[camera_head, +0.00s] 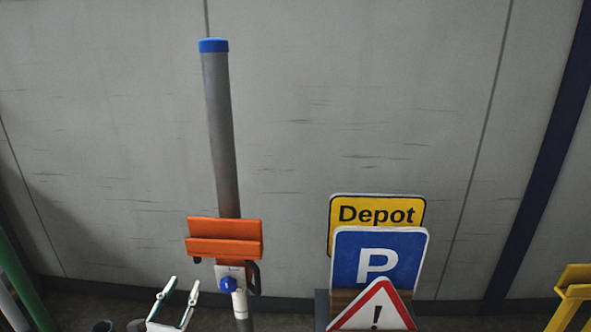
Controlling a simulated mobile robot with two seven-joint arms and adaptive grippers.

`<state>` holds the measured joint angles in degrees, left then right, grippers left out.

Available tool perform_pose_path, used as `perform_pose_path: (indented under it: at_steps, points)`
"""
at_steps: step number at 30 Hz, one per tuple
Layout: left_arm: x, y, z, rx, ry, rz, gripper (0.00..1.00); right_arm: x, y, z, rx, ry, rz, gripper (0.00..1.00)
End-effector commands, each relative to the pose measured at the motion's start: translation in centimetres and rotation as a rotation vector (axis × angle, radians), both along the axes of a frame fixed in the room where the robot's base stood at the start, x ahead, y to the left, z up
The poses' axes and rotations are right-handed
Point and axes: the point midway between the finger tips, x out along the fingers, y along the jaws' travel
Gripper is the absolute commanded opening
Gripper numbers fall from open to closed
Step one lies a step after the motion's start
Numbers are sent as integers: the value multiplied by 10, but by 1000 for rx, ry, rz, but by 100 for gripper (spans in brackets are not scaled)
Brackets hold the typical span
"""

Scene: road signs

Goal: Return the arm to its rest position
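My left gripper (183,285) shows at the bottom left of the head view. Its two pale fingers point up and stand apart with nothing between them. It is just left of the lower part of a grey post (221,140) with a blue cap, and appears apart from it. An orange bracket (224,239) sits on the post, with a blue knob (228,284) below it. My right gripper is out of view.
A yellow Depot sign (376,213), a blue P sign (378,258) and a red-edged warning triangle (374,311) stand overlapping right of the post. A yellow object (574,283) is at the right edge. A grey wall (330,100) closes the back.

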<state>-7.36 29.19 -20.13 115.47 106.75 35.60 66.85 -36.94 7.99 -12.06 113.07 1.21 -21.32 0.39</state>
Motion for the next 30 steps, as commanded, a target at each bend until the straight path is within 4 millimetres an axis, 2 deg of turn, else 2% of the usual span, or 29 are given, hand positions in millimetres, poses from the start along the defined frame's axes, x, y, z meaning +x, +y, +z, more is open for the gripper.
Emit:
perform_pose_path:
  at_steps: [5,8,11,16,20,24,27,30]
  points:
    - [-31,-39,-9,526,-73,-72,31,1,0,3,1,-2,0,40]
    - [-53,-66,-24,882,-110,-121,31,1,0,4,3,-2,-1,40]
    - [-76,-92,-49,1241,-139,-182,31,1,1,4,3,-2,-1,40]
    - [-120,-125,-108,1850,-176,-323,31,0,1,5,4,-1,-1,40]
    - [-158,-134,-162,2303,-205,-481,31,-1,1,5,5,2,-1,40]
    - [-196,-128,-211,2700,-246,-674,31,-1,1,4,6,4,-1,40]
    - [-216,-120,-234,2890,-275,-795,31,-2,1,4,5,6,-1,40]
    - [-229,-114,-247,2998,-296,-875,31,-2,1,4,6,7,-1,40]
